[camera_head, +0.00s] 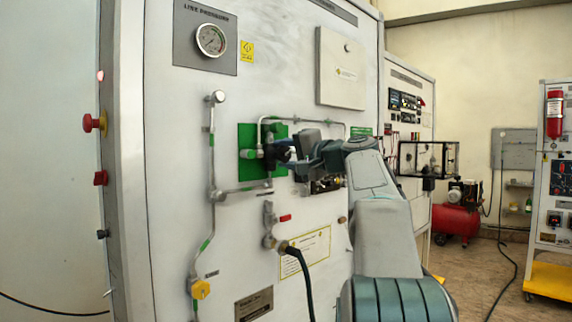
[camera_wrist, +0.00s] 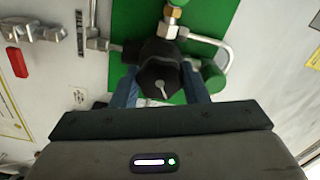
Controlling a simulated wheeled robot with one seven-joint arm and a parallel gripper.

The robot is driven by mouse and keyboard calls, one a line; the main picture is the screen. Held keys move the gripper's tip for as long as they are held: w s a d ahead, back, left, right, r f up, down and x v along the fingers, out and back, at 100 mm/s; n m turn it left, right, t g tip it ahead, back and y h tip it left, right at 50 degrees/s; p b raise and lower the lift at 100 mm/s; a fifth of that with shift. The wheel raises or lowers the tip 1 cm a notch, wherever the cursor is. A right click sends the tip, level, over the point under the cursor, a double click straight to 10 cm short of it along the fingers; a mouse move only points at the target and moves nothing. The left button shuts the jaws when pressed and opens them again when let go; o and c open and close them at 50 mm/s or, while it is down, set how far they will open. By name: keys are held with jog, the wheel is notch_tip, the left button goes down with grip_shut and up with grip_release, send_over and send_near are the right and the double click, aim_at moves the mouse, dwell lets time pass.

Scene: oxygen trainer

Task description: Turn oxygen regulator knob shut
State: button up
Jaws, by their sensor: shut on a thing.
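The oxygen regulator knob (camera_wrist: 160,78) is black and lobed, with a light pointer mark on its face. It sits in front of a green plate (camera_wrist: 130,20) in the wrist view. The blue fingers of my gripper (camera_wrist: 162,88) stand on either side of the knob and are shut on it. In the head view my gripper (camera_head: 277,153) reaches the green plate (camera_head: 247,137) from the right, and the knob is mostly hidden behind the fingers there. The pointer's exact setting is hard to read.
Metal pipes (camera_head: 212,150) run beside the green plate. A black hose (camera_head: 303,270) hangs below. A yellow knob (camera_head: 201,289) is at the lower left.

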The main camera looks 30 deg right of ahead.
jog(key=n+b, duration=0.2)
jog(key=n, duration=0.3)
jog(key=shift+f+n+b, duration=0.15)
jog(key=shift+n+b, duration=0.15)
jog(key=shift+b, duration=0.1)
jog(key=n+b, duration=0.2)
jog(key=n, duration=0.3)
jog(key=shift+n, duration=0.4)
jog(key=o, duration=1)
jog(key=shift+c, duration=0.2)
jog(key=b+v, duration=0.2)
jog(key=v, duration=1.2)
jog(key=shift+r, duration=0.2)
jog(key=shift+w, duration=0.1)
